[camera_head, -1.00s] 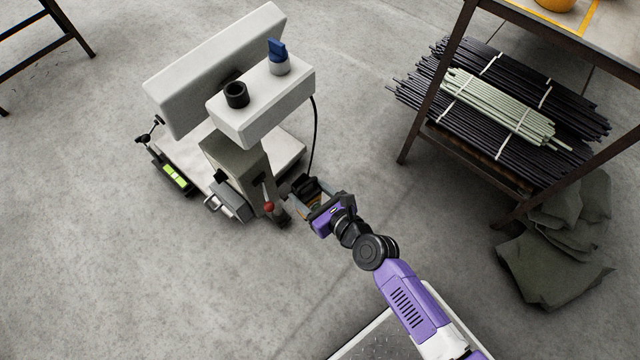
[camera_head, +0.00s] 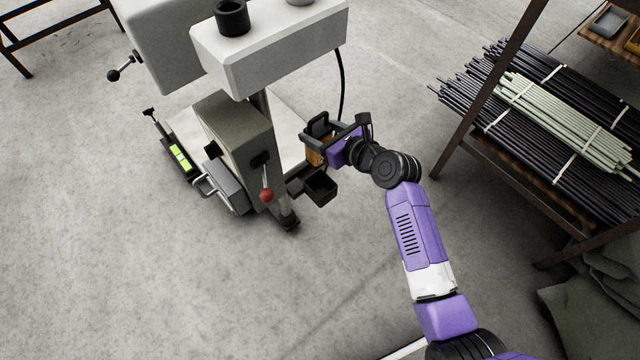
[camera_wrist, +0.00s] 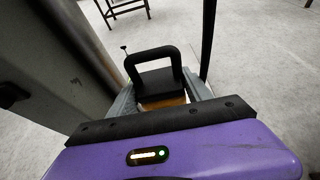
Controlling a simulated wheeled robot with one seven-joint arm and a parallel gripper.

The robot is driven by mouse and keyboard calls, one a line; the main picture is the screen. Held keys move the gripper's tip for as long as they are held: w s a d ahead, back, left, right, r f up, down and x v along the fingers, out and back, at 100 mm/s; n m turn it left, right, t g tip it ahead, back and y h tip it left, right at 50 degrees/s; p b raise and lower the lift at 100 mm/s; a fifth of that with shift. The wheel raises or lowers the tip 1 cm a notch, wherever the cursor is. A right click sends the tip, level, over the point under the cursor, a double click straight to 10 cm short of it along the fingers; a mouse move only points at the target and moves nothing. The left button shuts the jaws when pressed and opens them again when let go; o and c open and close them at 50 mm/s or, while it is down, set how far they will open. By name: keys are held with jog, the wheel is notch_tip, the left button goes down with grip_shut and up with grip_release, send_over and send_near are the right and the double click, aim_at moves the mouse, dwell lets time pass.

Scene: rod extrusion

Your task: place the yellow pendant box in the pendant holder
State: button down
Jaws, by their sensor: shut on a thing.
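The yellow pendant box (camera_head: 315,157) is in my gripper (camera_head: 318,142), with its black handle-like loop standing up on top. Most of its body is hidden by my gripper. In the wrist view, the black loop (camera_wrist: 153,60) and a strip of the yellow box (camera_wrist: 164,103) show between my two grey fingers (camera_wrist: 160,95), which are shut on it. The pendant holder (camera_head: 321,188) appears to be the open-topped black tray on the right side of the machine's post. The box shows just above the holder in the picture, apart from it.
The grey machine (camera_head: 240,140) with a red-knobbed lever (camera_head: 266,195) stands close left of my gripper. A black cable (camera_head: 341,85) hangs behind it. A rack with bundled rods (camera_head: 560,120) stands at the right. The floor in front is clear.

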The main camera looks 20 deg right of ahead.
notch_tip(320, 180, down, 18)
jog(key=b, duration=0.9)
jog(key=shift+b, duration=0.35)
jog(key=shift+c, duration=2.2)
grip_release()
jog(key=shift+f, duration=0.15)
jog(key=p+v, duration=0.4)
jog(key=v, duration=0.8)
jog(key=shift+p, duration=0.4)
